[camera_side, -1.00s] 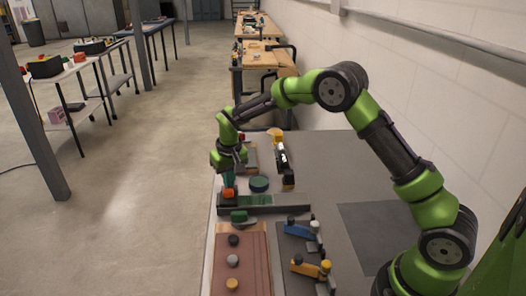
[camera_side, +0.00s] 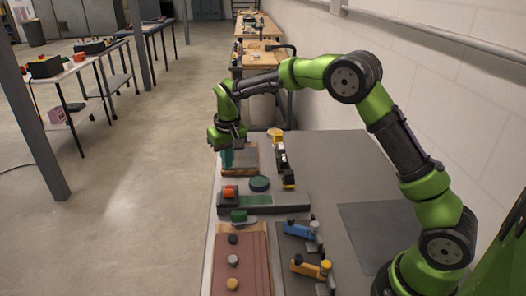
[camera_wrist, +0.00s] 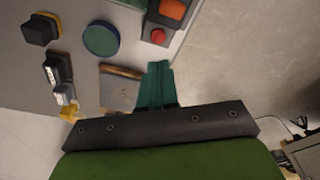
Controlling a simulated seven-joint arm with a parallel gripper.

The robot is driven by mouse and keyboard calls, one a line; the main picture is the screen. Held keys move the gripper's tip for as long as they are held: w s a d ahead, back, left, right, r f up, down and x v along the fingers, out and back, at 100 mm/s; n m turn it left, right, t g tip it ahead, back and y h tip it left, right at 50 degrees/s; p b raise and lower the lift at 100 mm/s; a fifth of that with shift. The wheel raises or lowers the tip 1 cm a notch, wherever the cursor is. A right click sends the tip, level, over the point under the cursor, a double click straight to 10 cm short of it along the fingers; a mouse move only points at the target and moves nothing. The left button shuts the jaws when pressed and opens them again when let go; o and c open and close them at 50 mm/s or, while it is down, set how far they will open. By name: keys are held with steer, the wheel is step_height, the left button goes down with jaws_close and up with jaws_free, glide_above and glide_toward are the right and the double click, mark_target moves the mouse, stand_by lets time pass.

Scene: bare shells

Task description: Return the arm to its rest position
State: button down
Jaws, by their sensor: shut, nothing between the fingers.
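My gripper (camera_side: 227,158) hangs at the far left end of the grey table (camera_side: 335,165), above a wooden-edged plate (camera_side: 246,160). Its teal fingers point down and are shut with nothing between them. In the wrist view my gripper's fingers (camera_wrist: 157,82) sit together at the middle, beside the small plate (camera_wrist: 119,88). The side view does not clearly show the gap between fingertips and plate.
A grey-green fixture with an orange block (camera_side: 230,192) lies nearer the camera, with a round green disc (camera_side: 259,184) beside it. A black device (camera_side: 283,164) stands to the right. A brown board (camera_side: 240,262) and blue (camera_side: 300,229) and orange (camera_side: 312,268) clamps are in front.

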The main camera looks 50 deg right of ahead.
steer(key=shift+s+a+f, duration=0.1)
steer(key=shift+s+f, duration=0.2)
steer(key=shift+s, duration=0.25)
steer(key=shift+s+a+f, duration=0.1)
steer(key=shift+s+f, duration=0.2)
steer(key=shift+s, duration=0.25)
steer(key=s+r+t, duration=0.1)
steer(key=s+r, duration=0.3)
steer(key=s, duration=0.5)
steer(key=s+a+r+t+y, duration=0.1)
steer(key=s+r+t, duration=0.1)
steer(key=s+r, duration=0.3)
steer(key=s+r+m+t+y, duration=0.1)
steer(key=s+r, duration=0.4)
steer(key=s, duration=0.9)
steer(key=shift+a+t, duration=0.35)
steer(key=shift+t, duration=0.35)
steer(key=shift+s, duration=0.1)
